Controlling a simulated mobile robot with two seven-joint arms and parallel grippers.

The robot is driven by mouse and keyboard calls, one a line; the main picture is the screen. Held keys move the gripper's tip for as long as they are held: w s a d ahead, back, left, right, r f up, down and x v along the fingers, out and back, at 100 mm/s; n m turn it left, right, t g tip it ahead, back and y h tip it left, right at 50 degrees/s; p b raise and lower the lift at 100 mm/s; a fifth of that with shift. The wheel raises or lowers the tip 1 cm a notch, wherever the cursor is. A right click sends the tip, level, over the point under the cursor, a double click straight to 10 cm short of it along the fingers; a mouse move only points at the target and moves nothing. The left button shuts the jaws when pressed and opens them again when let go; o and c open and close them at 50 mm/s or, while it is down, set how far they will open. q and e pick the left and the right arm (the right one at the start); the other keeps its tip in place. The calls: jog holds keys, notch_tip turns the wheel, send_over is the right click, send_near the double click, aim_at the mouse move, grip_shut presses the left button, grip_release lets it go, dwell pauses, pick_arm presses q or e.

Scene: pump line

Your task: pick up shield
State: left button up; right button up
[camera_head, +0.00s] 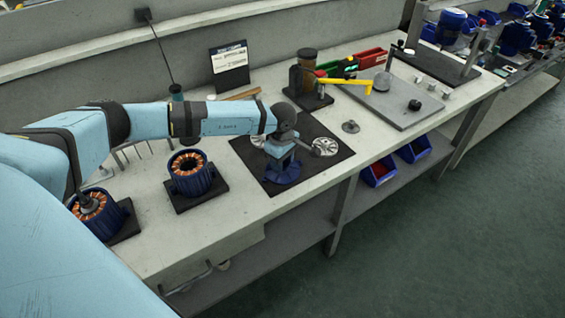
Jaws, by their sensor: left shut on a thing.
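The shield looks like the silver round disc with openings (325,147), over the right part of the dark mat (310,177). My left arm comes in from the left, and its wrist bends down to the right above the mat. My left gripper (314,149) is small and dark in the head view, at the left edge of the disc, and is shut on it. I cannot tell whether the disc touches the mat. A blue flanged part (283,173) stands left of the disc, partly behind my wrist. My right gripper is not in view.
Two blue stators with copper windings (191,174) (97,214) stand on dark pads at the left. A sign (230,66) stands at the back. A grey plate (392,103) and a yellow-handled tool (345,83) lie to the right. Blue bins (414,147) sit below the bench edge.

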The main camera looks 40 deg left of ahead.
pick_arm(q)
notch_tip(320, 180, up, 19)
jog(key=shift+r, duration=0.15)
dwell(0.4)
